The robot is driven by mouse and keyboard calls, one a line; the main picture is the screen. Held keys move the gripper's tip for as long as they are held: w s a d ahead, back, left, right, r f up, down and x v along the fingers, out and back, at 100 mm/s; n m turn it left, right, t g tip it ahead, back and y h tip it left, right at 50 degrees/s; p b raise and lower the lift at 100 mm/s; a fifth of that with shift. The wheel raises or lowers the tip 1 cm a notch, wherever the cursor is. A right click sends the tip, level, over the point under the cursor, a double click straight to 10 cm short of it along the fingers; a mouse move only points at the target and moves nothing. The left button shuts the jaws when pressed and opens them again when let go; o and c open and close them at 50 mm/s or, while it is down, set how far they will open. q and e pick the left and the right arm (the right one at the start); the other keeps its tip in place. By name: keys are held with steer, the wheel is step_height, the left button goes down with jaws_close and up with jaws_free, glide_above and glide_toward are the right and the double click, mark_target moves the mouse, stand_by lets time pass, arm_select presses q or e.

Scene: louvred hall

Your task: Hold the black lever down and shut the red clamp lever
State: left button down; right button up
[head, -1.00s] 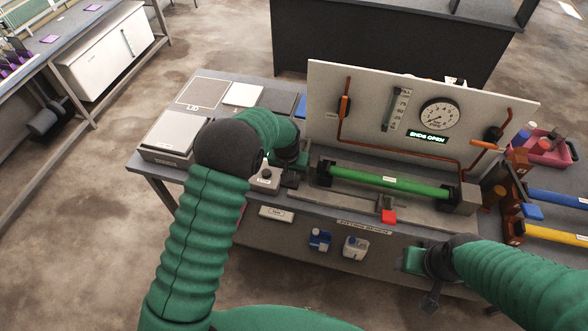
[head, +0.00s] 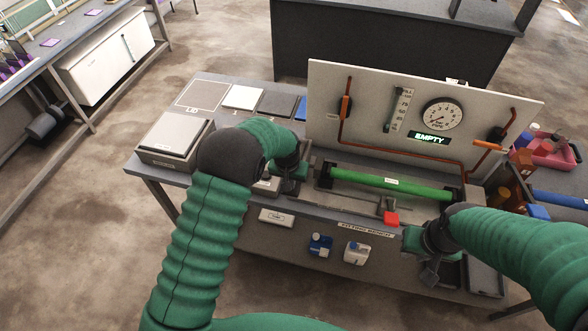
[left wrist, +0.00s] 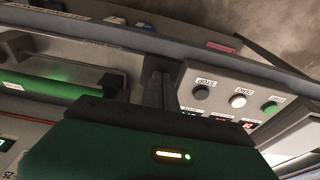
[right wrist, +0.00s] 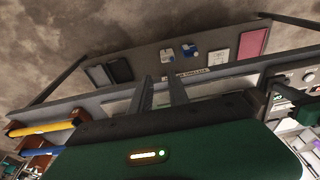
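The red clamp lever (head: 391,218) shows its red end at the front edge of the fixture, below the green tube (head: 375,180). My left gripper (head: 292,176) is at the left end of the fixture. Its fingers (left wrist: 158,88) look close together, beside the button box. I cannot make out the black lever; the left gripper and arm may hide it. My right gripper (head: 414,237) is at the bench's front edge, just below and right of the red lever and apart from it. Its fingers (right wrist: 162,90) are apart with nothing between them.
A backboard (head: 325,90) with a gauge (head: 442,114) and a display reading EMPTY (head: 429,138) stands behind the tube. The button box (left wrist: 235,100) is close to my left gripper. A pink bin (head: 560,152) is at right.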

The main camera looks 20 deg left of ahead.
mark_target(392, 218)
steer(key=w+a+f, duration=0.1)
steer(key=w, duration=0.4)
steer(key=w+a+f+g, duration=0.1)
steer(key=w+f, duration=0.1)
steer(key=w, duration=0.3)
steer(key=w+a+f+g, duration=0.1)
steer(key=w+f, duration=0.1)
steer(key=w, duration=0.3)
steer(key=shift+w, duration=0.4)
jaws_close()
steer(key=shift+f, duration=3.1)
